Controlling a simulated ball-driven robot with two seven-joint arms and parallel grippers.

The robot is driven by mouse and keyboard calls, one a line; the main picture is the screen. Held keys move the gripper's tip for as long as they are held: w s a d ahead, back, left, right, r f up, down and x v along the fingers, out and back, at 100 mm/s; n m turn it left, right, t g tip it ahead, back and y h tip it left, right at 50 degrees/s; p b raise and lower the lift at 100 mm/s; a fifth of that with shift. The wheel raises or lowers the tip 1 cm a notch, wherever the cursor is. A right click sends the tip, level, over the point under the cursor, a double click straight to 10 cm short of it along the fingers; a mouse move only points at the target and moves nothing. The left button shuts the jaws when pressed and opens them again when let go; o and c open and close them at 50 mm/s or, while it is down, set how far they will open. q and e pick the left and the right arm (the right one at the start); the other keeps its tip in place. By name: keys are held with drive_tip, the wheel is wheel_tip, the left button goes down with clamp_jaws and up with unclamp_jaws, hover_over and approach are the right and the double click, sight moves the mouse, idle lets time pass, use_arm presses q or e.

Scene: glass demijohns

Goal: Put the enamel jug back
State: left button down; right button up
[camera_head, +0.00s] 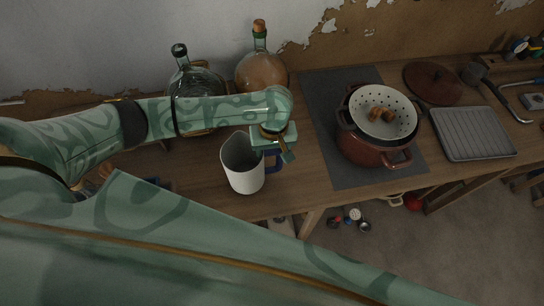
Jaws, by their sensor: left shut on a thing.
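The enamel jug (243,172) is white with a dark blue handle on its right side. It looks upright, over the front part of the wooden table. My left gripper (280,151) comes down over the handle side of the jug and is shut on the handle. The fingers are small in view and partly merge with the handle. I cannot tell whether the jug's base touches the table. My right gripper does not show.
Two glass demijohns, one dark (196,82) and one amber with a cork (261,73), stand behind my left arm. A dark mat (325,100) holds a red pot (372,152) with a white colander (383,112). A ribbed grey tray (472,133) lies farther right.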

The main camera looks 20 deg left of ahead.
sight(272, 168)
use_arm(q)
wheel_tip(272, 168, down, 3)
drive_tip(key=shift+a+f+b, duration=0.1)
drive_tip(key=shift+f+b, duration=0.1)
drive_tip(key=shift+b, duration=0.35)
drive_tip(key=shift+r, duration=0.1)
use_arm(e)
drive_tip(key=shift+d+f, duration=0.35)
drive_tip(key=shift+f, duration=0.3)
use_arm(q)
drive_tip(key=shift+c, duration=2.3)
unclamp_jaws()
wheel_tip(272, 168, up, 12)
drive_tip(key=p, duration=0.4)
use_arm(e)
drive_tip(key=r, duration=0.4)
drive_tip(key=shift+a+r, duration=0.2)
